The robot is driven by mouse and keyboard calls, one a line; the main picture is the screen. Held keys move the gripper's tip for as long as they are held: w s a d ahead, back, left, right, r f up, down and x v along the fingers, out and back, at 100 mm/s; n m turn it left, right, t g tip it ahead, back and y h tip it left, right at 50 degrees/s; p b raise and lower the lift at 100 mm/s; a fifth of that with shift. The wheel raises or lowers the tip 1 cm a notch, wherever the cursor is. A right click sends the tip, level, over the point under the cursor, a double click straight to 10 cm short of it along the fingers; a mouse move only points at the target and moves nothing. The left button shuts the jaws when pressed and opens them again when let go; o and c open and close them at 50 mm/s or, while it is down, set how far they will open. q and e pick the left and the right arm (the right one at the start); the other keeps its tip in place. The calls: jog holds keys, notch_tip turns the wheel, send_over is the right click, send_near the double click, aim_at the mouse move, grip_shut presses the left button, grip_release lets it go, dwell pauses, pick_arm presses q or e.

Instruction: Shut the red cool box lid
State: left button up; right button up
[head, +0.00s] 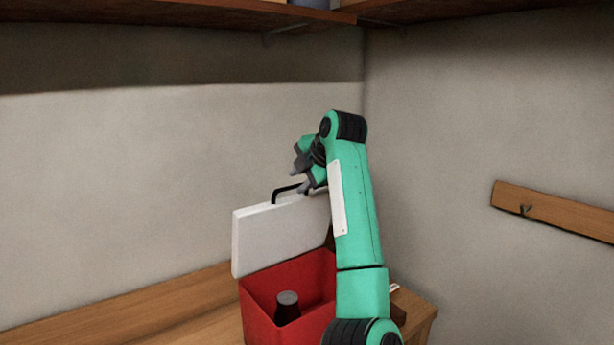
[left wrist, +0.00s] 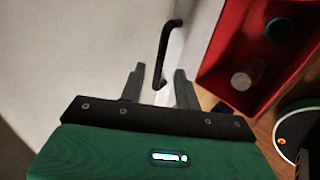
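The red cool box (head: 262,318) stands on the wooden counter, its white lid (head: 268,238) raised and standing up at the back. The box also shows in the left wrist view (left wrist: 225,45). A black handle (head: 284,192) sits on the lid's upper edge. My left gripper (head: 299,180) is at the handle, above the lid. In the left wrist view its fingers (left wrist: 160,70) are apart, with the handle (left wrist: 166,50) showing between them; I cannot tell whether they touch it. My right gripper is not in view.
A dark cup-like thing (head: 288,307) stands inside the box. My left arm covers the box's right side. A wooden shelf (head: 215,12) runs overhead, and a hook rail (head: 560,213) is on the right wall. The counter (head: 185,303) is bare to the left.

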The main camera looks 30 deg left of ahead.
aim_at(293, 188)
pick_arm(q)
jog(key=x, duration=0.4)
jog(key=shift+a+f+b, duration=0.2)
jog(key=shift+f+b, duration=0.05)
jog(key=shift+b, duration=0.1)
jog(key=shift+a+f, duration=0.15)
jog(key=shift+f, duration=0.2)
jog(key=shift+a+f, duration=0.1)
jog(key=shift+a, duration=0.05)
grip_shut()
